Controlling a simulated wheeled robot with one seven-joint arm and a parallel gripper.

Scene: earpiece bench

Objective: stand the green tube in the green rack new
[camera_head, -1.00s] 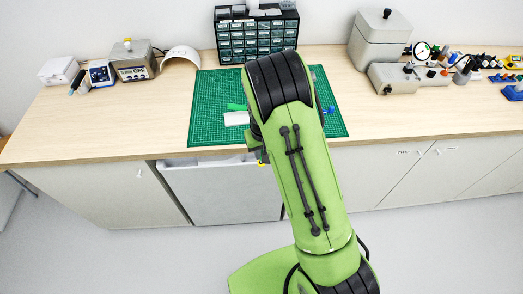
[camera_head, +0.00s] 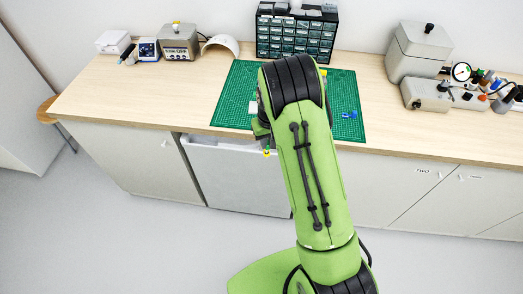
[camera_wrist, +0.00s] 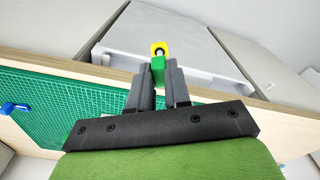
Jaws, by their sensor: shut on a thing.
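My gripper (camera_wrist: 159,88) is shut on the green tube (camera_wrist: 158,66) in the wrist view, with the tube between its two grey fingertips. The tube's far end is yellow with a dark centre. In the head view, my arm hides most of my gripper, and only the small yellow end of the tube (camera_head: 267,153) shows below it, in front of the bench edge. The tube appears to be off the bench, clear of the mat. I cannot make out the green rack; my arm covers part of the mat.
A green cutting mat (camera_head: 232,107) lies on the wooden bench (camera_head: 150,92). A white block (camera_head: 253,107) is partly hidden by my arm. A blue item (camera_head: 349,114) lies on the mat's right side. A drawer cabinet (camera_head: 297,35) stands behind.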

